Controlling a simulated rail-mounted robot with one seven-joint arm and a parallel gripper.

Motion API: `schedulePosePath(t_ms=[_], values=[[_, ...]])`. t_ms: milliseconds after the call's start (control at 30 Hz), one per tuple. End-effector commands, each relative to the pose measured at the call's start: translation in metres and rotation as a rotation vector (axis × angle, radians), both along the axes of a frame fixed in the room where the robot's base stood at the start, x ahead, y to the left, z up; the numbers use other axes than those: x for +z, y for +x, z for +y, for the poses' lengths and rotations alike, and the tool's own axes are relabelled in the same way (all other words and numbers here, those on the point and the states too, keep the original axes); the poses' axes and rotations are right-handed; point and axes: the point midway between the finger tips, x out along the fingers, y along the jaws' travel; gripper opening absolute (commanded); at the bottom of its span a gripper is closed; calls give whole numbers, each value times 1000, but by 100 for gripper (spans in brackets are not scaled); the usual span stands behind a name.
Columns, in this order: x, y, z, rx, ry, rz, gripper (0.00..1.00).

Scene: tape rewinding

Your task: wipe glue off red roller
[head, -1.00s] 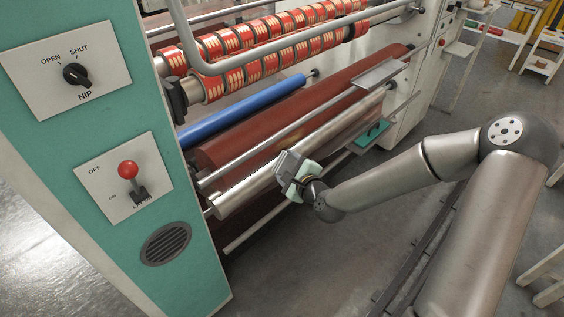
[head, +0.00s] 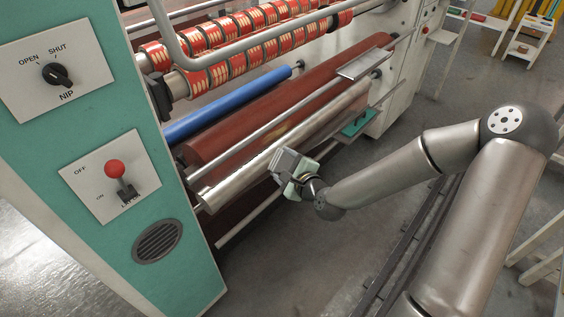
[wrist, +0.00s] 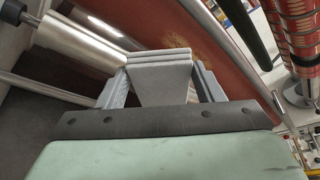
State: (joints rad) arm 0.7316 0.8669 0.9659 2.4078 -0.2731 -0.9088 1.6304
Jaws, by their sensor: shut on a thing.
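The red roller (head: 270,112) lies across the machine, behind a thin steel bar and a shiny steel roller (head: 285,143). In the wrist view the red roller (wrist: 232,72) runs diagonally past my fingertips and bears a yellowish, rough patch of glue (wrist: 205,44). My gripper (head: 284,162) is in front of the steel roller, on the aisle side. In the wrist view my gripper (wrist: 162,74) is shut on a folded grey cloth (wrist: 160,82). I see no clear contact between the cloth and the red roller.
The steel roller also shows in the wrist view (wrist: 78,45). A blue roller (head: 230,105) and printed label reels (head: 235,62) lie behind. A green panel with a NIP knob (head: 57,75) and red-knobbed lever (head: 115,170) stands left. A teal object (head: 358,123) sits on a shelf.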

Motion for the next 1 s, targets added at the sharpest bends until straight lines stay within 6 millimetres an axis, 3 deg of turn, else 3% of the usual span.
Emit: schedulePosePath(t_ms=[367, 1000], values=[[0, 3, 3, 1, 0, 0, 43], [-1, 43, 49, 1, 2, -1, 43]])
